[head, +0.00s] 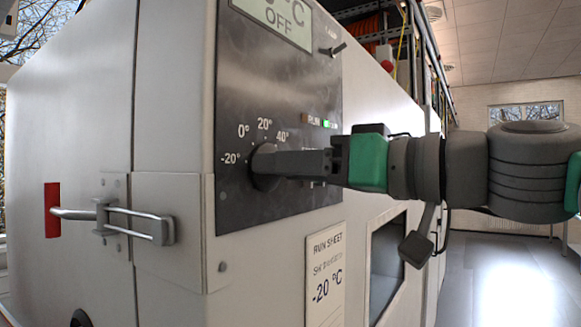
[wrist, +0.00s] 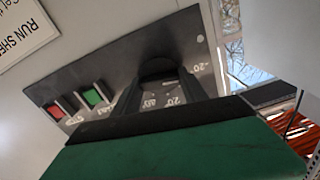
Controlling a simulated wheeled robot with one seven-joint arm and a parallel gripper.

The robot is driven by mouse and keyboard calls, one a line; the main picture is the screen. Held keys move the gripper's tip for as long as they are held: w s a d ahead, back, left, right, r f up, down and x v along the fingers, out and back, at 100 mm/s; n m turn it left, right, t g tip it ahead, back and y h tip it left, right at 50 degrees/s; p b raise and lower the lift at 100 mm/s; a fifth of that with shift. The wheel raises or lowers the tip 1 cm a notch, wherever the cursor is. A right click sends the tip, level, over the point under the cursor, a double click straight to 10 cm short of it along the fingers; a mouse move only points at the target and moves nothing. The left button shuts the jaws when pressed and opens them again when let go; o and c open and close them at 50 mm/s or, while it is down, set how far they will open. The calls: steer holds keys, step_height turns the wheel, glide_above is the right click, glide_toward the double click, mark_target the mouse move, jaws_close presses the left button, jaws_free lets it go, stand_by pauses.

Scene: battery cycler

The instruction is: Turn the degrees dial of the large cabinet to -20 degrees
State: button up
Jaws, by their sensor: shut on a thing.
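The degrees dial (head: 264,168) is a dark round knob on the black panel (head: 235,200) of the large cabinet (head: 175,90). Marks -20°, 0°, 20° and 40° run around its upper left side. My gripper (head: 280,164) reaches in from the right and is shut on the dial.
A display (head: 278,18) above reads OFF. A run sheet (head: 325,275) below shows -20 °C. A metal latch handle (head: 140,222) juts out at the left. Floor is clear at right.

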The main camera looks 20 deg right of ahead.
steer(key=o, duration=1.4)
steer(key=shift+c, duration=0.2)
steer(key=b+v, duration=0.1)
steer(key=v, duration=0.6)
steer(key=shift+s+d, duration=0.25)
steer(key=shift+s, duration=0.05)
